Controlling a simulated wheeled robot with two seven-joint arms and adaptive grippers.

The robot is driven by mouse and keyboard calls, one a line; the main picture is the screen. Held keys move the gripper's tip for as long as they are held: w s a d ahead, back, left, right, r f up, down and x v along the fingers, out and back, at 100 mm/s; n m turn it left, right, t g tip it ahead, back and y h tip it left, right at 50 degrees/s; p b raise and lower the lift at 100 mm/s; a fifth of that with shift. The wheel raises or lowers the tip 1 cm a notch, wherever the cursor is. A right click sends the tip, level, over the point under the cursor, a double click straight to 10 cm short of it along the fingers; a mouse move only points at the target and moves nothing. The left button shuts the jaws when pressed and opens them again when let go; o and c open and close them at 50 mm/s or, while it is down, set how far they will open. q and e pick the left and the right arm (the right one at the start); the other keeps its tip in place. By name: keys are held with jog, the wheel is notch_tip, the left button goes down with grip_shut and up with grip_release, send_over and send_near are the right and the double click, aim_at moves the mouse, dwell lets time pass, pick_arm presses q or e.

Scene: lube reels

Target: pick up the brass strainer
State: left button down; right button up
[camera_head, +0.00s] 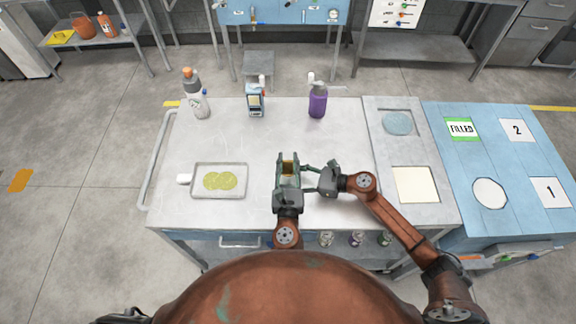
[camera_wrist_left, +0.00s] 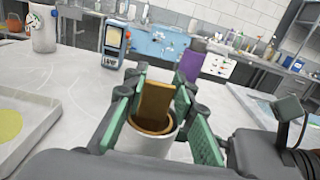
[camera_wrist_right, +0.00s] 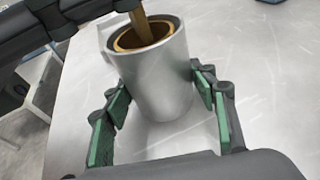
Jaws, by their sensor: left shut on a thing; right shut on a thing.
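The brass strainer (camera_wrist_left: 156,104) stands with its flat upright tab out of a metal cup (camera_wrist_right: 161,80). Its round rim sits inside the cup's mouth in both wrist views. My left gripper (camera_head: 288,171) is shut on the strainer's tab, with a green pad on each side. My right gripper (camera_head: 311,178) comes from the right and is shut on the cup's wall, seen between the green pads in the right wrist view. In the head view the cup is mostly hidden by the grippers. The strainer's lower part is hidden inside the cup.
A tray (camera_head: 242,194) with yellow-green round pieces lies left on the table. A white bottle (camera_head: 200,107), a blue device (camera_head: 256,104) and a purple bottle (camera_head: 318,105) stand at the back. A blue surface (camera_head: 455,178) with marked places lies right. The table's middle back is clear.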

pick_arm(q)
notch_tip(320, 180, up, 18)
jog(key=shift+f, duration=0.2)
pick_arm(e)
jog(key=o, duration=0.9)
jog(key=shift+o, duration=0.2)
jog(key=v, duration=1.1)
jog(key=shift+s+d+r, duration=0.1)
jog(key=shift+s+d, duration=0.1)
jog(key=shift+d, duration=0.3)
pick_arm(q)
jog(key=shift+r, duration=0.1)
pick_arm(e)
jog(key=shift+r, duration=0.15)
